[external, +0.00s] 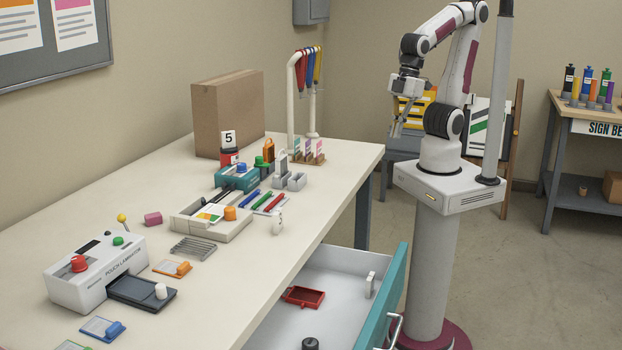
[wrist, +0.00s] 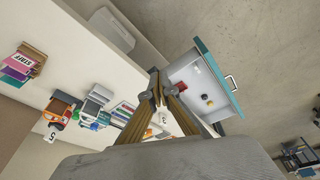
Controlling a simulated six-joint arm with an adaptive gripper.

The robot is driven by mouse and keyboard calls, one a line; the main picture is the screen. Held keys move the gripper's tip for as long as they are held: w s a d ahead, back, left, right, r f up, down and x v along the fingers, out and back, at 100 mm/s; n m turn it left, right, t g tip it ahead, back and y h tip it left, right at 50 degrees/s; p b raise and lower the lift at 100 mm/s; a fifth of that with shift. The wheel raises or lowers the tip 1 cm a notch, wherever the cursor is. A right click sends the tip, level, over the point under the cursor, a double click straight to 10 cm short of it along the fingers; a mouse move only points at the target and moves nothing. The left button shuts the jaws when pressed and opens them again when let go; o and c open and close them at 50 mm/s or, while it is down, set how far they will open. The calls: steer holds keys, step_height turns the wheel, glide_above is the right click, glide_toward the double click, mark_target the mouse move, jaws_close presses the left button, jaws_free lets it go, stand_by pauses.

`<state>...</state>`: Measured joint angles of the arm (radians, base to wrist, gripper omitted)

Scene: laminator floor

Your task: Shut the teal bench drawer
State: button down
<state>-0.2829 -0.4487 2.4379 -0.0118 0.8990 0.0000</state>
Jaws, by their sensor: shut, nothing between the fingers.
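The teal bench drawer (external: 383,298) is pulled out from under the bench in the external view, with a teal front and a pale handle (external: 394,330). Inside it lie a red tray (external: 304,297), a small white item (external: 370,285) and a dark round item (external: 310,343). The open drawer (wrist: 215,70) also shows in the wrist view, its handle (wrist: 231,82) on the outer side. My gripper (external: 397,130) is raised beyond the far end of the bench, well apart from the drawer. In the wrist view its fingers (wrist: 155,78) are shut and empty.
The bench top (external: 300,220) holds a laminator (external: 98,272), a cardboard box (external: 228,112), a hook stand (external: 297,100) and several small tools and cards. Floor (external: 520,290) is clear right of my pedestal. A side table (external: 595,115) stands at the far right.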

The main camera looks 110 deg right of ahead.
steer(key=w+a+f+n+h, duration=0.1)
steer(key=w+a+f+n, duration=0.2)
steer(key=a+f+n, duration=0.5)
steer(key=w+a+f+n+h, duration=0.1)
steer(key=a+f+n, duration=0.6)
steer(key=a, duration=0.7)
steer(key=w+a+f+n+g, duration=0.1)
steer(key=w+a+f+n, duration=0.3)
steer(key=a+f+n, duration=0.4)
steer(key=a, duration=0.4)
steer(key=shift+w+f+n+h, duration=0.3)
steer(key=shift+h, duration=0.1)
steer(key=shift+f, duration=0.1)
steer(key=w+d+f, duration=0.2)
steer(key=f, duration=0.2)
steer(key=w+d+f, duration=0.2)
steer(key=f, duration=0.3)
steer(key=shift+w+d+f, duration=0.25)
steer(key=shift+w, duration=0.05)
